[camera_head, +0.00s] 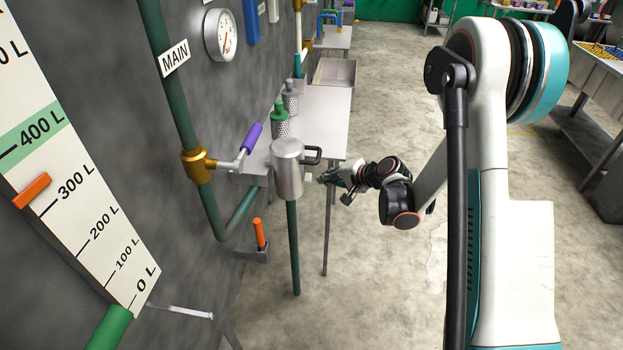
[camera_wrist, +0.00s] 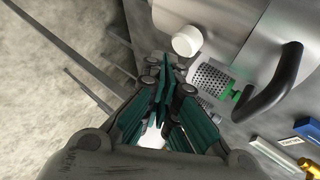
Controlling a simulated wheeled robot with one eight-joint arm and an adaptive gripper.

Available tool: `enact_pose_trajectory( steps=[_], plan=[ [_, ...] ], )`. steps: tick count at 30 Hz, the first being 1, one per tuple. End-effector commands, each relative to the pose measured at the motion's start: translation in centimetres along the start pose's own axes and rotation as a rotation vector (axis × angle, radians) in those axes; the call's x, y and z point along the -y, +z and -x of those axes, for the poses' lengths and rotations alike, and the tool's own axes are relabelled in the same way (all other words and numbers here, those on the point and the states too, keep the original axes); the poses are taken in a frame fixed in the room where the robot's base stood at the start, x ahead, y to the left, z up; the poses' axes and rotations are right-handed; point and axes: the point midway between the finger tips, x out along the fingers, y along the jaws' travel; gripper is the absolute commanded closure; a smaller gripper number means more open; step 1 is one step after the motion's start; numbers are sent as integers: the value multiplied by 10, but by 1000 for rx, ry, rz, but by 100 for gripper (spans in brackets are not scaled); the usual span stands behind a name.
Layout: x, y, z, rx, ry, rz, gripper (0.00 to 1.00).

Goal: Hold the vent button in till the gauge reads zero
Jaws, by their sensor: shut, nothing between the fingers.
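The round white gauge (camera_head: 220,35) with a thin red needle is on the grey wall; its numbers are too small to read. A silver metal canister (camera_head: 288,169) with a black handle stands on a green pipe. What looks like the vent button is a white round knob (camera_wrist: 187,40) on the canister's side; in the head view it is a small pale stub (camera_head: 308,177). My gripper (camera_head: 321,178) is shut and empty, pointing at that side of the canister. In the wrist view the fingertips (camera_wrist: 165,66) lie just below and left of the button; I cannot tell whether they touch.
A brass valve (camera_head: 197,164) with a purple lever joins the green pipe marked MAIN. A white table (camera_head: 320,115) with mesh strainers (camera_head: 280,122) is behind the canister. An orange-handled lever (camera_head: 259,235) and a litre scale (camera_head: 75,165) are left. The floor at right is partly clear.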

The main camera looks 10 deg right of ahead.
Motion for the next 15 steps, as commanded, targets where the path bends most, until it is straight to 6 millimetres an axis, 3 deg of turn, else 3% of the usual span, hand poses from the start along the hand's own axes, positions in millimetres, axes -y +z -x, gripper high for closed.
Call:
enact_pose_trajectory(
  steps=[15],
  plan=[
    [-22, -22, 30, -2, 0, -1, 100]
  ],
)
